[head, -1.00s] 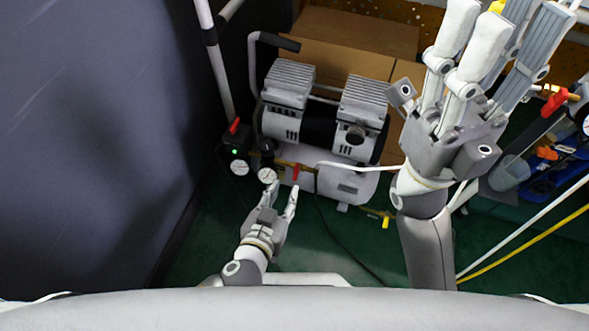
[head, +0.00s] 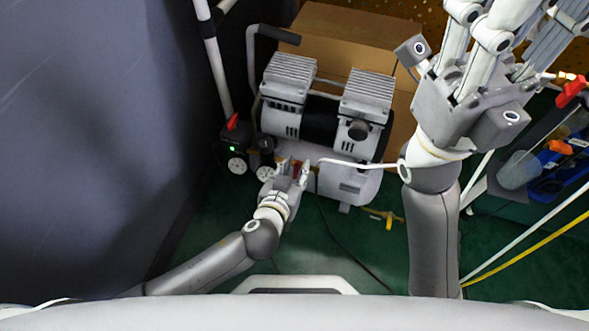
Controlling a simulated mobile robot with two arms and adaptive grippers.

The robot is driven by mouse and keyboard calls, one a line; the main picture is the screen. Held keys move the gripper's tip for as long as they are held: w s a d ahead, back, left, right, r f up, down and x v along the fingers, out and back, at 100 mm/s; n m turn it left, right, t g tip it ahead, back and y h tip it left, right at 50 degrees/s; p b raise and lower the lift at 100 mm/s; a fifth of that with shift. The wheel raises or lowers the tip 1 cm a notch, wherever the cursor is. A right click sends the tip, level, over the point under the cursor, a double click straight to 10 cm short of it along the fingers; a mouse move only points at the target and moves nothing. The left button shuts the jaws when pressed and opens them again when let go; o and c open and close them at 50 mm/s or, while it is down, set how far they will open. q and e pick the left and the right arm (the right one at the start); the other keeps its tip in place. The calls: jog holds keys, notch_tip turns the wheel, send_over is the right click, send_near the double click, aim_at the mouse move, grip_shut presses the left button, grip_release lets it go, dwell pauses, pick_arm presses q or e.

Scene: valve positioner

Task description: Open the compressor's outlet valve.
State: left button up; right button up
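The compressor (head: 325,125) stands on the green floor, with a silver tank and two finned cylinder heads. At its lower front is an outlet valve with a small red handle (head: 296,169), mostly hidden by my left gripper. My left gripper (head: 294,166) is at this handle, its two fingers apart on either side of it. A gap seems to show between fingers and handle; contact cannot be told. My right gripper (head: 505,40) is raised at the upper right, away from the compressor. Its fingertips are cut off by the top edge.
A red switch (head: 233,122) and gauges (head: 237,165) sit left of the valve. Cardboard boxes (head: 345,35) stand behind; a dark wall (head: 90,140) is left.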

pick_arm(q)
grip_shut()
